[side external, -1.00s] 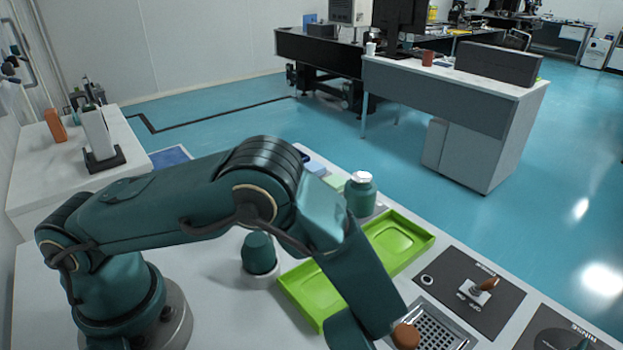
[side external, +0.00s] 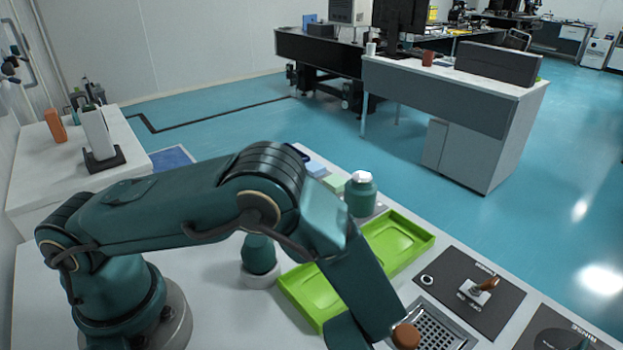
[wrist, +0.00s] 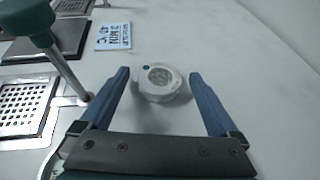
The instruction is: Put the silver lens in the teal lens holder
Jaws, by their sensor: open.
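In the wrist view, a round white ring-shaped holder (wrist: 162,95) with a small teal dot on its rim stands on the white table. A greyish, silvery disc (wrist: 159,76) shows inside its opening; it looks like the silver lens, though its edges are hard to make out. My gripper (wrist: 159,78) is open, its two blue fingers on either side of the ring with gaps between. Nothing is held in the fingers. In the side external view my gripper is out of frame and neither lens nor holder can be made out.
A perforated metal plate (wrist: 25,108) and a green-knobbed lever (wrist: 65,70) are at the left. A printed card (wrist: 113,36) lies beyond. The table right of the ring is clear.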

